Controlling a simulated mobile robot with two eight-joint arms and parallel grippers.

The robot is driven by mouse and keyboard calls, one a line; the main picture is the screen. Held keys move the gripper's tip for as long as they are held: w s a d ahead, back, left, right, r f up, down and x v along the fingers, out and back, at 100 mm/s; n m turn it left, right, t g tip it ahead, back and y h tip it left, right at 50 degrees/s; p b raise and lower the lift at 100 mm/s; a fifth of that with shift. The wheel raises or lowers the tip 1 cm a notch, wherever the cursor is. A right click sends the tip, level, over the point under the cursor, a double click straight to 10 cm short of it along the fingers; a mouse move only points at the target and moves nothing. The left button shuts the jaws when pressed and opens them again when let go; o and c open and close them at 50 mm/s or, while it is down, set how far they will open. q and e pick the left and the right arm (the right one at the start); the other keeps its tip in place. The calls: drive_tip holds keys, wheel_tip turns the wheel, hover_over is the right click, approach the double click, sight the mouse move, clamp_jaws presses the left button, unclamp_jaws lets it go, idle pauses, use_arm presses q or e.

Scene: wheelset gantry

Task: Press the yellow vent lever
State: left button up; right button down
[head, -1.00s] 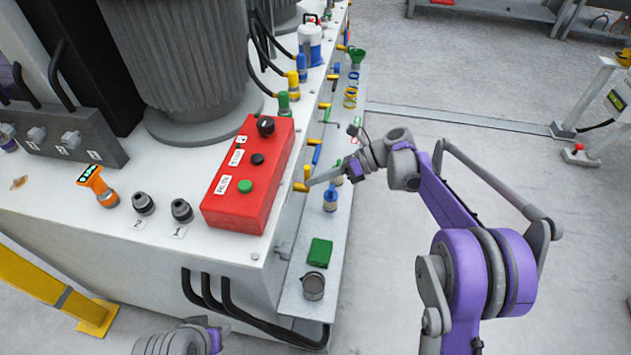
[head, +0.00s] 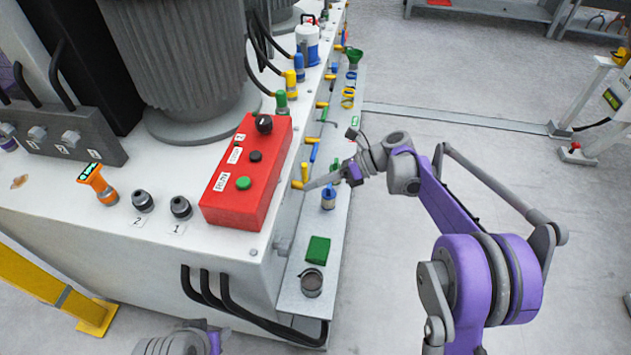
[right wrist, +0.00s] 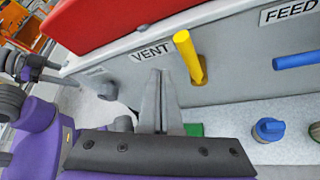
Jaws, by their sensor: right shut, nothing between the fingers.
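The yellow vent lever (right wrist: 186,52) sticks out from the grey side panel beside the VENT label (right wrist: 151,52) in the right wrist view. In the head view the yellow lever (head: 304,173) is on the machine's side, by the red control box. My right gripper (right wrist: 158,88) is shut and empty, its fingertips just left of the lever's base in the wrist view. In the head view the right gripper (head: 306,187) has its tips close beside the lever. I cannot tell whether they touch it.
The red box (head: 237,205) sits on the machine top above the levers. A blue lever (right wrist: 298,60) by the FEED label is to the right. The shelf below holds a blue-capped container (right wrist: 268,129) and a green block (head: 318,250).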

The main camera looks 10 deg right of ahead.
use_arm(q)
drive_tip(key=shift+s+r+p, duration=0.45)
drive_tip(key=shift+s+r, duration=0.1)
use_arm(e)
drive_tip(key=d, duration=0.9)
drive_tip(key=shift+w+d, duration=0.2)
drive_tip(key=shift+w, duration=0.1)
